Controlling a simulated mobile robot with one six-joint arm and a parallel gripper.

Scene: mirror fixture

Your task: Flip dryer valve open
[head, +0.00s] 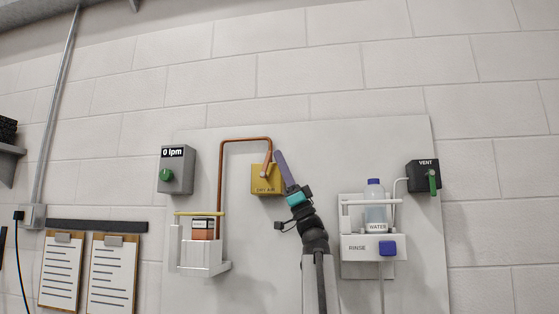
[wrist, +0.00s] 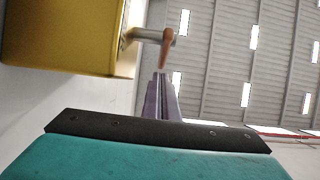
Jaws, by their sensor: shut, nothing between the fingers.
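The dryer valve is a yellow box (head: 264,187) labelled "DRY AIR" on the white panel. Its copper-coloured lever (head: 267,161) points up and slightly right from a pale pivot on the box's front. My gripper (head: 279,154) has purple fingers and is shut and empty, just right of the lever. In the wrist view the yellow box (wrist: 66,35) is at upper left, with the lever (wrist: 167,50) sticking out on its pivot. The shut fingertips (wrist: 161,75) show just below the lever's end there. I cannot tell whether they touch it.
A copper pipe (head: 220,175) runs from the yellow box to a white holder (head: 203,258) at lower left. A grey box (head: 175,170) reading "0 lpm" is left. The rinse station (head: 357,247) with a water bottle (head: 375,205) and the black VENT box (head: 423,174) are right.

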